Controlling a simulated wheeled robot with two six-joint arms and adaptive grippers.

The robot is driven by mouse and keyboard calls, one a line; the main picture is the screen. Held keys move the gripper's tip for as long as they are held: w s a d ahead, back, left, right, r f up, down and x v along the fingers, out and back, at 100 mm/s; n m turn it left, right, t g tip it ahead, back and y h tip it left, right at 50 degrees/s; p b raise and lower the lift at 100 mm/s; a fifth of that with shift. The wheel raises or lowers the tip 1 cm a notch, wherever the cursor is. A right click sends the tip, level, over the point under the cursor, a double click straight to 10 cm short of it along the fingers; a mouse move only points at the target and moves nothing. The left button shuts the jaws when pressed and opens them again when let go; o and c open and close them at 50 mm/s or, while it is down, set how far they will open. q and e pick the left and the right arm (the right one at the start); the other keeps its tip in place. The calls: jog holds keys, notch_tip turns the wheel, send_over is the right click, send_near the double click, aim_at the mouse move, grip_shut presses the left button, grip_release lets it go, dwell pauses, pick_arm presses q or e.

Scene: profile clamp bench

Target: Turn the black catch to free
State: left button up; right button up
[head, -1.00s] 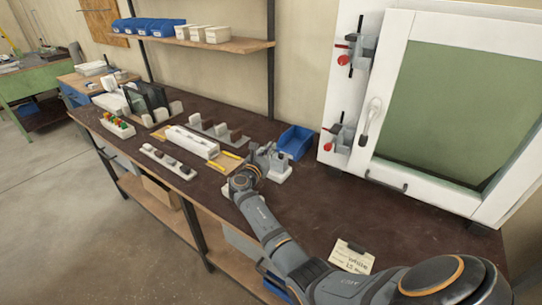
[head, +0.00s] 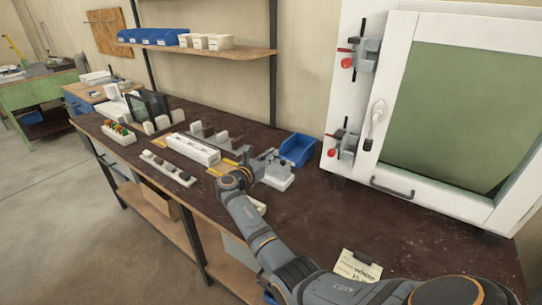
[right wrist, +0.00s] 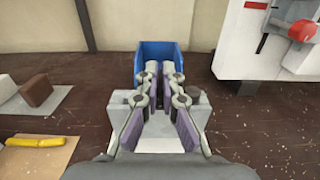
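A grey and white clamp fixture (right wrist: 155,137) stands on the dark bench just in front of my right gripper (right wrist: 160,72). The gripper's two fingers, with purple pads, are apart and hold nothing between them. They hide much of the fixture. A small dark round part (right wrist: 193,91) shows behind the right-hand finger; I cannot tell if it is the black catch. In the head view my right gripper (head: 262,161) is small and overlaps the fixture. On the white cabinet, two grey clamps, an upper (head: 366,53) and a lower (head: 344,146), carry black levers and red knobs. My left gripper is not in view.
A blue bin (head: 298,148) stands behind the fixture; it also shows in the right wrist view (right wrist: 157,58). The white cabinet (head: 395,120) fills the right. A white profile (head: 193,148) and racks of small parts lie at left. The front-right bench top is mostly clear, with a paper tag (head: 357,266).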

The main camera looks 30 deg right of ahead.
jog(key=o, duration=0.4)
jog(key=shift+c, duration=0.2)
jog(key=v, duration=0.7)
jog(key=shift+a, duration=0.25)
